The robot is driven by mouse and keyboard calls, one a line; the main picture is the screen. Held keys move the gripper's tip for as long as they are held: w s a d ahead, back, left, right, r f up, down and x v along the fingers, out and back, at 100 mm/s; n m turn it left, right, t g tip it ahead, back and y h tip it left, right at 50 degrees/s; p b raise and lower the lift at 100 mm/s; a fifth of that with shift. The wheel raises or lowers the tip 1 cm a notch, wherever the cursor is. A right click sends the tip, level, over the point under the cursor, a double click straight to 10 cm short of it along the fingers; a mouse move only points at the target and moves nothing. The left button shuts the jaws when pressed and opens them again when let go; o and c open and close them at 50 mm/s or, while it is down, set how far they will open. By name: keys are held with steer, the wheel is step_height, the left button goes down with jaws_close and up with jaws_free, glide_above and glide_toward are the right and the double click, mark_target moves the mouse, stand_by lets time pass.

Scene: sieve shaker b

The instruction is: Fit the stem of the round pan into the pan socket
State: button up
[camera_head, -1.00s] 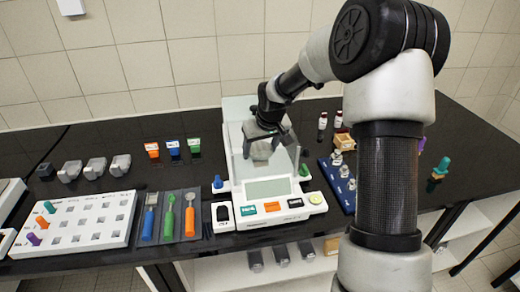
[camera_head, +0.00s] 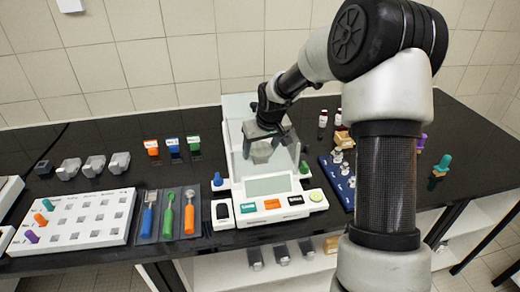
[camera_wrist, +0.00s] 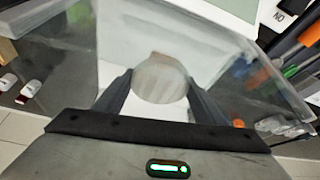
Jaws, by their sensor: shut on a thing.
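The round pan (camera_wrist: 160,78) is a pale grey disc between the two fingers of my gripper (camera_wrist: 158,92) in the wrist view. My gripper is shut on it. In the head view my gripper (camera_head: 262,150) points down inside the glass shield of the white balance (camera_head: 240,213), with the pan (camera_head: 262,153) at its fingertips, above the balance floor. The pan's stem and the pan socket are hidden under the disc, so I cannot tell whether they touch.
Glass walls stand close on both sides of my gripper. Blue (camera_head: 218,179) and green (camera_head: 304,167) knobs flank the balance. A white peg board (camera_head: 80,215) and a tool mat (camera_head: 168,214) lie left; a blue rack (camera_head: 338,182) stands right.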

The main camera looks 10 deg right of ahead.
steer(key=o, duration=1.5)
steer(key=shift+r, duration=0.15)
step_height(320, 180, up, 12)
steer(key=p, duration=0.8)
